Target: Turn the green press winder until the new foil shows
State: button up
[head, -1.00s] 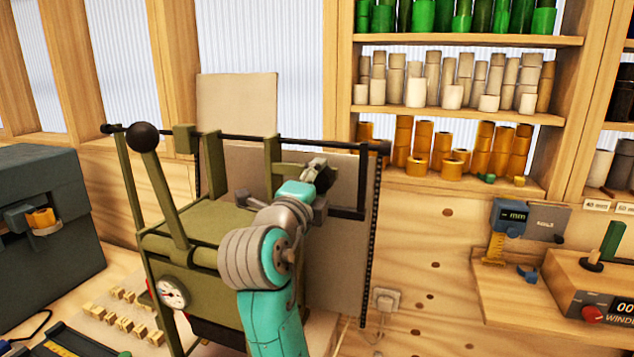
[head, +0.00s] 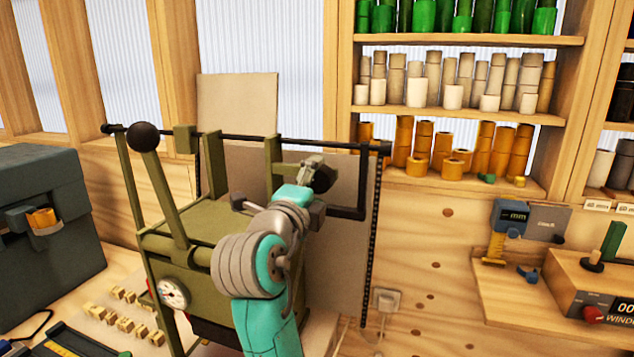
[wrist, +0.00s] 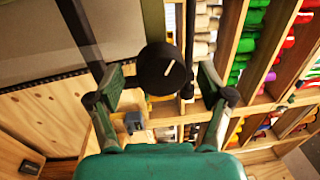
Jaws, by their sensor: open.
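The green press (head: 195,215) stands at the left middle of the head view, with a ball-ended lever (head: 144,137) and a dial (head: 173,293). My gripper (head: 318,176) is at the bar on its right side. In the wrist view the winder's round black knob (wrist: 161,70) with a white mark faces me. My gripper (wrist: 160,84) is open, one finger on each side of the knob. Gaps show between the knob and the fingers. A beige-grey sheet (head: 340,245) hangs behind the press.
Shelves (head: 460,118) of green, pale and orange rolls stand at the back right. A low wooden unit (head: 590,290) with a red knob is at the right. A dark case (head: 50,220) is at the left. Small yellow blocks (head: 122,318) lie on the bench.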

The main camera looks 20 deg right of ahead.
jog(key=r+v, duration=0.1)
jog(key=v, duration=0.9)
jog(key=shift+s+a+f, duration=0.2)
jog(key=shift+s+f, duration=0.1)
jog(key=shift+f, duration=0.15)
jog(key=w+d+n, duration=0.2)
jog(key=w+n, duration=0.1)
jog(key=n, duration=0.2)
jog(key=w+d+n+g, duration=0.1)
jog(key=w+d+n, duration=0.2)
jog(key=n, duration=0.3)
jog(key=w+d+r+n, duration=0.1)
jog(key=w+d+n, duration=0.1)
jog(key=n, duration=0.4)
jog(key=shift+w+d+r+g, duration=0.15)
jog(key=shift+w+g, duration=0.15)
jog(key=shift+w, duration=0.55)
jog(key=c, duration=1.1)
